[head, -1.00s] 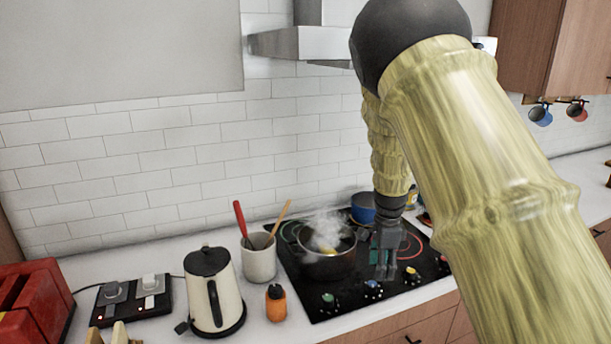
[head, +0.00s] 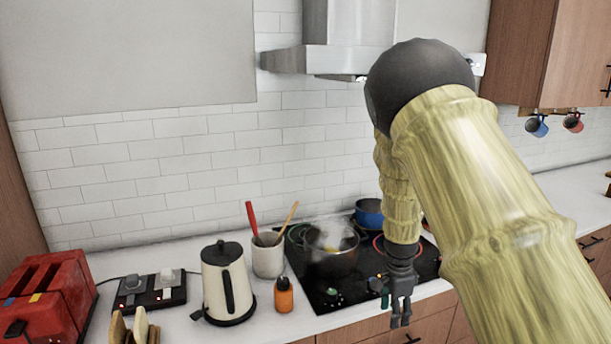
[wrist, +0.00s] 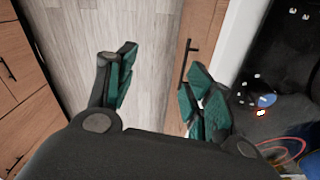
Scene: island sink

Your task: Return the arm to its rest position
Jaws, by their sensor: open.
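My gripper (head: 401,318) hangs at the front edge of the stove, in front of the cabinet fronts, with its fingers pointing down. In the wrist view my gripper (wrist: 158,88) has its green-padded fingers apart with nothing between them. Floor and a cabinet front show beyond the fingers. My arm covers the right part of the head view and hides part of the stove and counter.
A steaming dark pot (head: 331,252) and a blue pot (head: 369,212) stand on the black stove (head: 330,297). Left of it are a utensil crock (head: 268,258), an orange bottle (head: 284,296), a kettle (head: 228,285) and a red toaster (head: 45,295). A range hood (head: 340,45) hangs above.

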